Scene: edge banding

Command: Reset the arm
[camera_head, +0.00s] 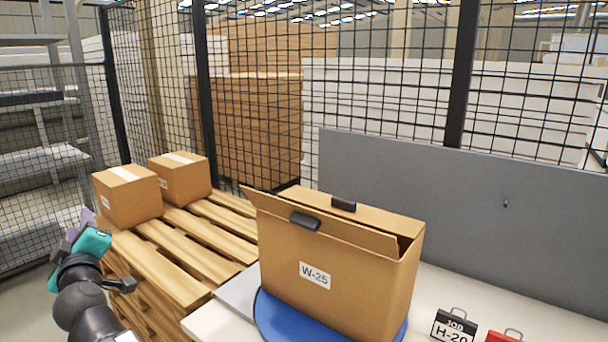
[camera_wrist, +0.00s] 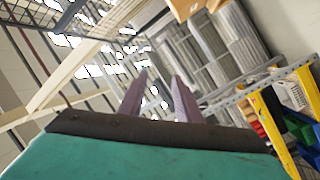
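My gripper (camera_head: 83,224) is at the lower left of the head view, raised beside the wooden pallet and pointing up and away. In the wrist view its two purple fingers (camera_wrist: 160,78) stand apart with nothing between them. A large cardboard box (camera_head: 335,265) labelled W-25 stands on a blue round plate (camera_head: 270,318). Its top flaps are partly raised, with dark clips (camera_head: 305,221) on them. My gripper is well left of this box and not touching it.
Two taped boxes (camera_head: 128,196) sit on the wooden pallet (camera_head: 172,262); its near part is bare. A grey panel (camera_head: 470,205) and mesh fence stand behind.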

